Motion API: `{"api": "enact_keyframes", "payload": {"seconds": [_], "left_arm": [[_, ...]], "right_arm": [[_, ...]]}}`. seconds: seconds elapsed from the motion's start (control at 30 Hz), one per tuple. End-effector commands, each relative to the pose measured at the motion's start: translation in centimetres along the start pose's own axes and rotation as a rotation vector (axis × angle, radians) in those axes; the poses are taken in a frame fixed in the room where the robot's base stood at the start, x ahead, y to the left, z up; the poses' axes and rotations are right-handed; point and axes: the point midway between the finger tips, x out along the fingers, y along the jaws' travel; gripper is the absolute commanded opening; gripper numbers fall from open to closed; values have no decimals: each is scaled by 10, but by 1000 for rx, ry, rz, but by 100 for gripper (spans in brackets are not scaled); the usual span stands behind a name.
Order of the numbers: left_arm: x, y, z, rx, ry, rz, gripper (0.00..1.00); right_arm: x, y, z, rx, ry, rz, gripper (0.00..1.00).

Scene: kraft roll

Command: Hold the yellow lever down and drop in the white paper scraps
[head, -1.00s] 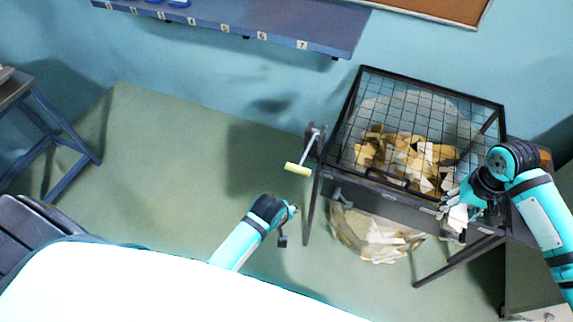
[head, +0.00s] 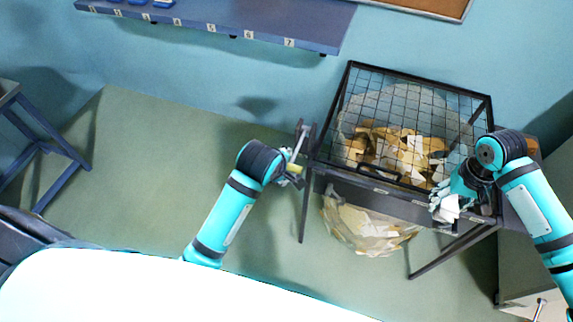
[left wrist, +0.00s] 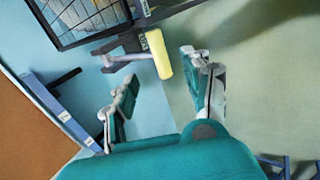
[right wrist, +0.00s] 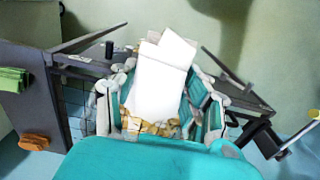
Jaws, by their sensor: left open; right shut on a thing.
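The yellow lever handle (head: 294,168) sits on a grey arm at the left side of a black frame. It also shows in the left wrist view (left wrist: 158,54), just beyond and between the spread fingers. My left gripper (head: 290,172) is open around or right beside it; contact is not clear. My right gripper (head: 447,200) is shut on white paper scraps (right wrist: 162,75), held at the front right edge of the frame. The wire-grid lid (head: 412,115) lies over the frame. Brown and white scraps (head: 395,150) show beneath it, in a clear bag (head: 365,228).
A blue numbered shelf (head: 230,20) runs along the wall. A blue-legged stand (head: 50,165) is at the left. A grey cabinet (head: 530,250) stands right of the frame. The green floor left of the frame is clear.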

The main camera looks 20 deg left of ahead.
Motion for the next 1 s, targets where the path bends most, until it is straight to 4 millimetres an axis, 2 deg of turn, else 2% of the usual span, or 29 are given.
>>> {"api": "enact_keyframes", "payload": {"seconds": [0.1, 0.3, 0.47, 0.73, 0.77, 1.0], "left_arm": [[23, 0, 0, 2, 1, -2, 50], [49, 0, 0, 2, 1, -1, 50], [59, 0, 0, 1, 0, -1, 50], [60, 0, 0, 1, -1, 1, 50], [60, 0, 0, 1, -1, 1, 49], [60, 0, 0, 1, 0, 0, 17]], "right_arm": [[0, 0, 0, 0, 0, 0, 15], [0, 0, 0, 0, 0, 0, 15], [0, 0, 0, 0, 0, 0, 15], [0, 0, 0, 0, 0, 0, 15], [0, 0, 0, 0, 0, 0, 15], [0, 0, 0, 0, 0, 0, 15]]}}
